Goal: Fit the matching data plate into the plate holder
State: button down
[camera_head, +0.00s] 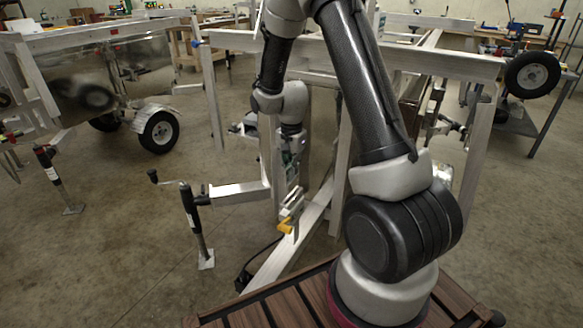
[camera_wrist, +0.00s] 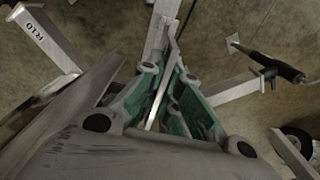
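My gripper (camera_wrist: 166,62) fills the middle of the wrist view, with green side parts and grey knuckles. A thin bright strip shows between its fingers; I cannot tell whether it is something held or metal beyond. In the head view my gripper (camera_head: 291,192) points down beside the near trailer frame. A small grey piece with a yellow end (camera_head: 285,226) shows just below it, and I cannot tell whether they touch. I cannot make out a data plate or a plate holder in either view.
The aluminium trailer frame (camera_head: 235,193) surrounds my gripper, with a jack (camera_head: 194,225) to its left. Another trailer with a wheel (camera_head: 159,132) stands at left. The concrete floor at lower left is clear.

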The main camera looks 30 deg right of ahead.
jog(key=shift+f, duration=2.7)
jog(key=shift+f, duration=1.8)
jog(key=c, duration=1.6)
grip_release()
jog(key=shift+o, duration=0.2)
jog(key=shift+r, duration=0.1)
notch_tip(320, 180, up, 12)
jog(key=shift+f, duration=0.1)
